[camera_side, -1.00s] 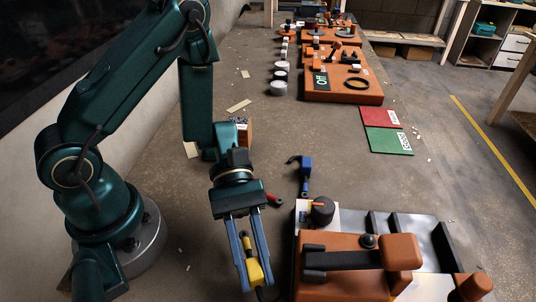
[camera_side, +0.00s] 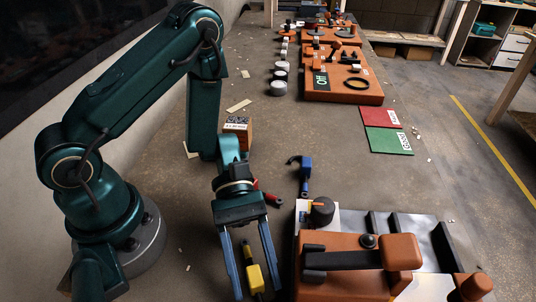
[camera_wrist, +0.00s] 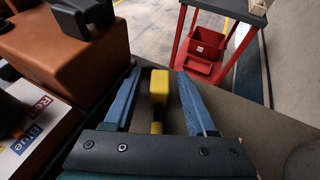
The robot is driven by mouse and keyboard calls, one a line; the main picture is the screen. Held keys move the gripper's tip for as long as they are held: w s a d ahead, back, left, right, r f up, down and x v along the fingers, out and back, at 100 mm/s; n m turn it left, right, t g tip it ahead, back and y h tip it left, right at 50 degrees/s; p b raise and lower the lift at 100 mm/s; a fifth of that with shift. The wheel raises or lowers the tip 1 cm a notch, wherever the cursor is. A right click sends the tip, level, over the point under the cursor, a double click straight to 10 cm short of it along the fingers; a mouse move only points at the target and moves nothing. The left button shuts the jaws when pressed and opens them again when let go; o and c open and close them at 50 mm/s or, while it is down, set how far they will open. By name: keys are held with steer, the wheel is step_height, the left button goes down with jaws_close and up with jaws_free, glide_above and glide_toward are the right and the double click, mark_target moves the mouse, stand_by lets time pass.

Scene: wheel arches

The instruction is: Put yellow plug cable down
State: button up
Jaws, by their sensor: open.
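The yellow plug cable (camera_side: 254,277) is at the bottom middle of the side view, with a yellow body and a dark lower end. It appears to lie on the table. My gripper (camera_side: 256,296) is open, with its two blue fingers on either side of the plug and gaps between. In the wrist view the yellow plug (camera_wrist: 159,88) stands between the open fingers, and my gripper (camera_wrist: 158,75) does not appear to press on it. The lower end of the cable is cut off by the side view's edge.
An orange fixture (camera_side: 340,268) with a black handle stands just right of my gripper. Red (camera_side: 380,117) and green (camera_side: 388,141) mats lie beyond. The table's middle is mostly clear.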

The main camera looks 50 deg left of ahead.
steer(key=shift+w+a+r, duration=0.15)
steer(key=v, duration=1)
steer(key=shift+a, duration=0.25)
steer(key=shift+w+a+r, duration=0.15)
steer(key=shift+a+r, duration=0.2)
steer(key=shift+a, duration=0.1)
steer(key=shift+s+a+r+m+y, duration=0.15)
steer(key=shift+s+r+m+y, duration=0.1)
steer(key=shift+r+m+y, duration=0.4)
steer(key=s+a+r+m+t+y, duration=0.1)
steer(key=a+r+m+t+y, duration=0.4)
steer(key=r+m+t+y, duration=0.4)
steer(key=shift+s+r+m+t+y, duration=0.2)
steer(key=shift+s+m+t+y, duration=0.2)
steer(key=shift+m+t+y, duration=0.9)
steer(key=shift+m+g+h, duration=0.25)
steer(key=shift+g, duration=0.15)
